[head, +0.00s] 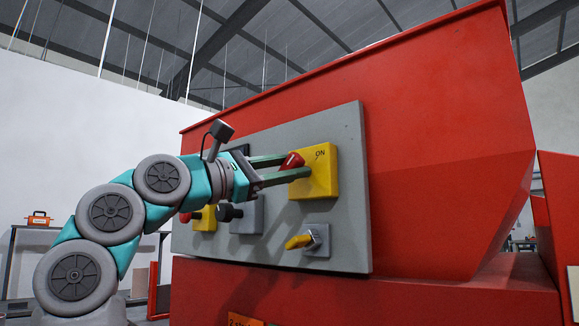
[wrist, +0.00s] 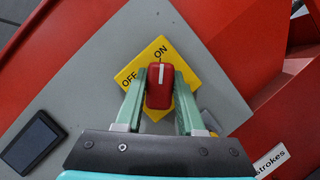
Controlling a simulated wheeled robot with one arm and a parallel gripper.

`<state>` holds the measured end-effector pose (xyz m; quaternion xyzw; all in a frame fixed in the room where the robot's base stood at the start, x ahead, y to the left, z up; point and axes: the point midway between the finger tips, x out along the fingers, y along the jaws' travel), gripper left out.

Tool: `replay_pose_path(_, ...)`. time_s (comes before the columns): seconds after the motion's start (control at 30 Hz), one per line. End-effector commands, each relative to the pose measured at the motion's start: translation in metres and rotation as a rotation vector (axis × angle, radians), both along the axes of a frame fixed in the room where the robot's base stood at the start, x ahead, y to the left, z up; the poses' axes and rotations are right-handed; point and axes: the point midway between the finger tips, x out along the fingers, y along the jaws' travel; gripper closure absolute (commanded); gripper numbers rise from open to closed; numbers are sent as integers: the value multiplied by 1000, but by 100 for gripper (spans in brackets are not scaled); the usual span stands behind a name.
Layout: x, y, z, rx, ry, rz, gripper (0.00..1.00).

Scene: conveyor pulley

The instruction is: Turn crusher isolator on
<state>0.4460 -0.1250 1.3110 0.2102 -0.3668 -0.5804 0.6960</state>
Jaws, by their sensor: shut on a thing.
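The isolator is a yellow plate (head: 322,180) on the grey panel, with a red knob (head: 293,160). In the wrist view the yellow plate (wrist: 190,78) looks tilted, with OFF and ON printed on it. The red knob (wrist: 159,95) carries a white line that points up in that picture, toward the ON print. My gripper (head: 301,166) is shut on the knob, one finger on each side, as the wrist view also shows (wrist: 160,95). The fingers hide part of the plate, and OFF does not show in the head view.
The grey panel (head: 345,245) on the red machine (head: 440,170) also bears a yellow rotary switch (head: 299,241) below the isolator. A black knob (head: 228,212) and a red button on a yellow box (head: 206,220) sit left, close to my arm. A dark rectangular device (wrist: 33,141) shows in the wrist view.

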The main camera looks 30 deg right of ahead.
Motion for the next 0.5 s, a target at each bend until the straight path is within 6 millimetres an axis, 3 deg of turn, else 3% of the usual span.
replay_pose_path(0.17, 0, 0, 0, 0, -1, 0, 100)
replay_pose_path(0.2, 0, 0, 0, 0, -1, 0, 60)
replay_pose_path(0.43, 0, 0, 0, 0, 0, 0, 34)
replay_pose_path(0.5, 0, 0, 0, 0, 1, 0, 32)
